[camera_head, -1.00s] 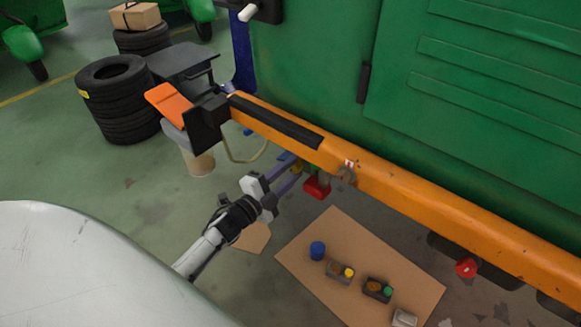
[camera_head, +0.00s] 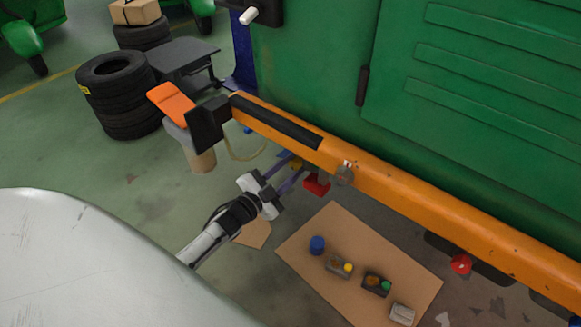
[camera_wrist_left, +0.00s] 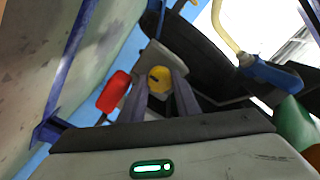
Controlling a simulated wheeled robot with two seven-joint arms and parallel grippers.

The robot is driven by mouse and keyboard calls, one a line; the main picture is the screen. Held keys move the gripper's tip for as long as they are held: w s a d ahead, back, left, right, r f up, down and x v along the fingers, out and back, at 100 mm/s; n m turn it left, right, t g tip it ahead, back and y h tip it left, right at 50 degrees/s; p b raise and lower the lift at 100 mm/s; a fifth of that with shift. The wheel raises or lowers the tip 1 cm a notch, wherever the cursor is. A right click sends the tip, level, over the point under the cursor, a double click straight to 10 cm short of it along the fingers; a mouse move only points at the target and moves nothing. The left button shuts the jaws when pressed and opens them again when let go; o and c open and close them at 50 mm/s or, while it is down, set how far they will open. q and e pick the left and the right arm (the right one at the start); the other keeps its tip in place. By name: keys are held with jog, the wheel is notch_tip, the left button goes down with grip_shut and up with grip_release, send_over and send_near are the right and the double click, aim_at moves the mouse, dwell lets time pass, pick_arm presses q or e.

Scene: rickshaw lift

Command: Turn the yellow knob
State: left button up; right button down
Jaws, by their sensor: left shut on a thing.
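The yellow knob (camera_wrist_left: 159,78) shows in the left wrist view as a round yellow piece between the two fingers of my left gripper (camera_wrist_left: 160,88). In the head view the knob (camera_head: 296,164) is a small yellow patch under the orange bar, mostly hidden by the fingers. My left gripper (camera_head: 294,167) reaches up to it from the lower left, with its fingers closed on it. A red handle (camera_wrist_left: 113,91) is just left of the fingers in the wrist view; it also shows in the head view (camera_head: 317,185). My right gripper is not in view.
The orange bar (camera_head: 420,207) runs along the green vehicle (camera_head: 310,60) just above the gripper. A cardboard sheet (camera_head: 330,225) with several small parts lies on the floor. Stacked tires (camera_head: 118,97) stand at the left. A dark hose (camera_wrist_left: 215,45) is near the knob.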

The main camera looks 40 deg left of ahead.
pick_arm(q)
jog(key=o, duration=1)
jog(key=shift+o, duration=0.2)
jog(key=shift+s, duration=0.1)
jog(key=s+p, duration=0.1)
jog(key=s, duration=0.9)
jog(key=shift+a+p, duration=0.4)
jog(key=shift+a, duration=0.05)
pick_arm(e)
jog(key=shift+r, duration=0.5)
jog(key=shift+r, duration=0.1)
pick_arm(q)
jog(key=s+d+n+g+h+p, duration=0.1)
jog(key=s+d+n+g+p, duration=0.6)
jog(key=s+d, duration=1)
jog(key=d+g+p, duration=0.1)
jog(key=d+g, duration=0.1)
jog(key=d, duration=0.1)
jog(key=shift+d+r+n, duration=0.2)
jog(key=shift+n, duration=0.2)
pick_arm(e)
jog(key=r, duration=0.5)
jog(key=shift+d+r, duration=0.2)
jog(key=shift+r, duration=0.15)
